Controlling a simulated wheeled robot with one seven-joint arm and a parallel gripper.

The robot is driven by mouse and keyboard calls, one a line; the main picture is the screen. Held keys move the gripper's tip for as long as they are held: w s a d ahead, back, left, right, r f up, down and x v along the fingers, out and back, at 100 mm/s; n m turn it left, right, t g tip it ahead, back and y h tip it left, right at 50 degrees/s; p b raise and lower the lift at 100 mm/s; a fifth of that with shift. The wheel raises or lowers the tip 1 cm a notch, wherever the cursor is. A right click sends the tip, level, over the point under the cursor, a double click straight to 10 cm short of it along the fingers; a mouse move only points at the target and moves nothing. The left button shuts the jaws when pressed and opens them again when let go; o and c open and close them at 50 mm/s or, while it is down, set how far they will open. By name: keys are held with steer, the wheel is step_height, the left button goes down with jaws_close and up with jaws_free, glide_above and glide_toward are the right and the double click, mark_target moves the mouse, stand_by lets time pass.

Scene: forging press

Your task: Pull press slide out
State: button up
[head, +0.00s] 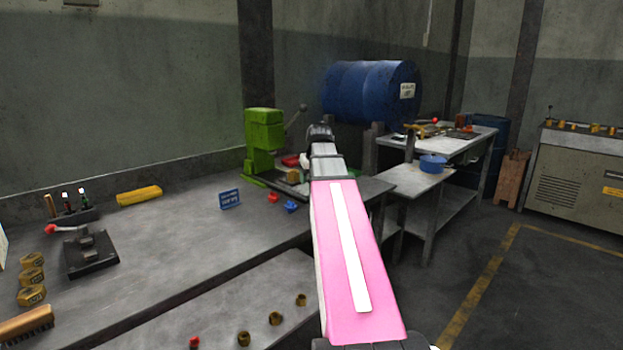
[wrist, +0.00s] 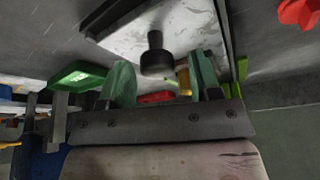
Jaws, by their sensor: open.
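The green press (head: 262,135) stands at the back of the grey bench, with a lever on its right side. In the wrist view, a pale metal plate with dark edges (wrist: 185,25) looks like the press slide, and a black knob (wrist: 156,55) sticks out from it. My gripper (wrist: 158,72) is open, with one greenish finger on each side of the knob in the picture. I cannot tell whether the knob is fully between the fingers in depth; no contact shows. In the head view my arm hides most of the gripper and the slide front.
A green tray (wrist: 80,75) lies beside the fingers in the wrist view. Small red (head: 272,198) and blue (head: 291,207) pieces and a blue sign (head: 230,199) stand on the bench before the press. A blue drum (head: 370,91) lies behind. Open floor is at right.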

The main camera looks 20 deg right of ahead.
steer(key=v, duration=1)
steer(key=shift+s+r, duration=0.2)
steer(key=shift+r, duration=0.1)
